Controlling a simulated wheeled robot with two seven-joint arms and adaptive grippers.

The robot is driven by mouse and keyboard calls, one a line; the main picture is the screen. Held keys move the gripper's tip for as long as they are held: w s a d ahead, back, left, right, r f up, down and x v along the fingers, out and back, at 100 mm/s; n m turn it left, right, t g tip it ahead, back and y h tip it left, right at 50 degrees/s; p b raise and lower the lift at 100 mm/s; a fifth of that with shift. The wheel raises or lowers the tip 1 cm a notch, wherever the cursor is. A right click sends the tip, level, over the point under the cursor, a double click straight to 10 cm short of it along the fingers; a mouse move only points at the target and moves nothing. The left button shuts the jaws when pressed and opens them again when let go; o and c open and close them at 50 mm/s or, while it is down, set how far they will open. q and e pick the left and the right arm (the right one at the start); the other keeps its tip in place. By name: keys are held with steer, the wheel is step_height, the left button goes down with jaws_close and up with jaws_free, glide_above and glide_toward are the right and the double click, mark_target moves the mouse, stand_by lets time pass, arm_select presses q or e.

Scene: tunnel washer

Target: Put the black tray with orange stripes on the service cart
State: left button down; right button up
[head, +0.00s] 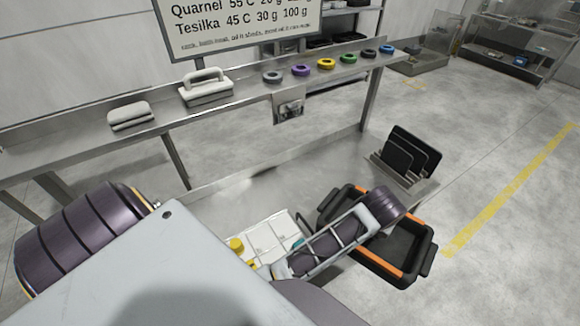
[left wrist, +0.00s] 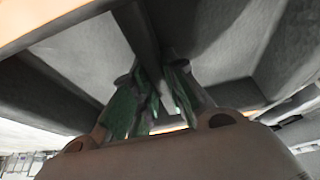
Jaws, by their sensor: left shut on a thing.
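The black tray with orange stripes (head: 425,240) is at the lower right of the head view, tilted in the picture, with part of it behind my arm. The left wrist view shows dark panels and an orange stripe (left wrist: 55,22) very close. My left gripper (left wrist: 155,88), with green finger pads, is shut on a dark bar of the tray. In the head view its fingers are hidden. A grey metal surface with a raised edge (head: 235,197), apparently the service cart, lies left of the tray. I cannot tell whether the tray touches it. My right gripper is not in view.
A white case (head: 268,236) with yellow parts is close left of the tray. Behind is a long metal bench (head: 235,100) with coloured rings and grey blocks. Floor at right is clear.

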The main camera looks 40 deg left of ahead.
mark_target(351, 201)
arm_select(q)
steer(key=shift+w+a+f+m+b, duration=0.4)
steer(key=shift+w+a+f+m, duration=0.15)
steer(key=shift+w, duration=0.25)
steer(key=shift+m+h, duration=0.6)
steer(key=shift+m, duration=0.25)
steer(key=w+a, duration=0.1)
steer(key=w+a+f+b, duration=0.1)
steer(key=a, duration=0.1)
steer(key=w+a+f, duration=0.1)
steer(key=shift+w+a+f+b, duration=0.15)
steer(key=shift+w+a+b, duration=0.1)
steer(key=shift+b, duration=0.15)
steer(key=shift+m, duration=0.5)
steer(key=a, duration=0.1)
steer(key=w+a+b, duration=0.1)
steer(key=a, duration=0.1)
steer(key=w+a, duration=0.1)
steer(key=a, duration=0.1)
steer(key=shift+w+a+f, duration=0.2)
steer(key=shift+f, duration=0.1)
steer(key=w+a+r+b, duration=0.1)
steer(key=a, duration=0.5)
steer(key=w+a+r+b, duration=0.2)
steer(key=a, duration=0.5)
steer(key=shift+w+a+r, duration=0.3)
